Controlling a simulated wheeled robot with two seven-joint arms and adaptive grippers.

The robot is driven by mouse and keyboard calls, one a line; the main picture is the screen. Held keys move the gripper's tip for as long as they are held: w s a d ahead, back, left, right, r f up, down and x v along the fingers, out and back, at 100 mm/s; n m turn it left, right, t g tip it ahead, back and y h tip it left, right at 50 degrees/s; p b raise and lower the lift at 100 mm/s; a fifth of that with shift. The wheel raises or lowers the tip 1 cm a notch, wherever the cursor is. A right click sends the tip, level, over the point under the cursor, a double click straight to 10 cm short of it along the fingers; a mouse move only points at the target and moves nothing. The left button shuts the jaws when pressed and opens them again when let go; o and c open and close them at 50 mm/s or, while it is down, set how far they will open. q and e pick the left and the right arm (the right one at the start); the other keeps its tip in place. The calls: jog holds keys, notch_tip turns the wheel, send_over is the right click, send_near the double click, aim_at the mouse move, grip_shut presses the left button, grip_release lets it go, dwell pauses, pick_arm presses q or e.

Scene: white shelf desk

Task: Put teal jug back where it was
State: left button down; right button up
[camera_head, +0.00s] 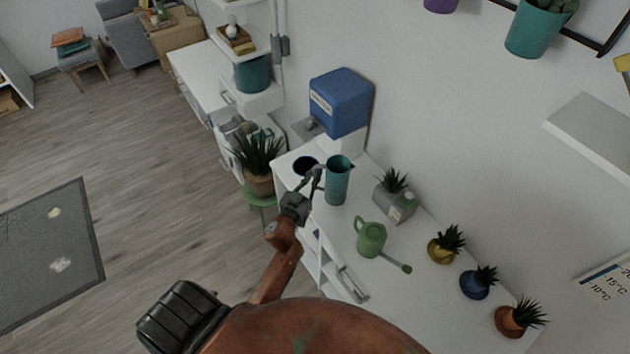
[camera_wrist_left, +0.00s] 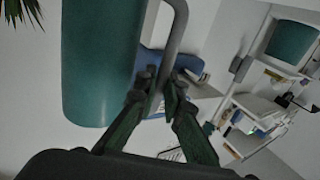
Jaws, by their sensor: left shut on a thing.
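The teal jug (camera_head: 338,182) is a tall cylinder at the far end of the white shelf desk (camera_head: 345,270). My left gripper (camera_head: 317,176) is at the jug's left side, shut on its handle. In the left wrist view the teal jug (camera_wrist_left: 100,60) fills the upper left, and the gripper fingers (camera_wrist_left: 160,90) close around its grey handle (camera_wrist_left: 176,35). I cannot tell whether the jug's base touches the desk. My right gripper is not in view.
A green watering can (camera_head: 371,238) and a grey planter (camera_head: 397,203) stand near the jug. Small potted plants, yellow (camera_head: 442,250), blue (camera_head: 476,284) and terracotta (camera_head: 511,320), line the wall side. A blue box (camera_head: 341,101) and a dark round opening (camera_head: 305,166) are beyond the jug.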

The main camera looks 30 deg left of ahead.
pick_arm(q)
jog(key=shift+d+f+b, duration=0.1)
jog(key=shift+f+b, duration=0.2)
jog(key=shift+f, duration=1)
jog(key=shift+f, duration=0.2)
jog(key=c, duration=2)
grip_release()
jog(key=shift+c, duration=0.2)
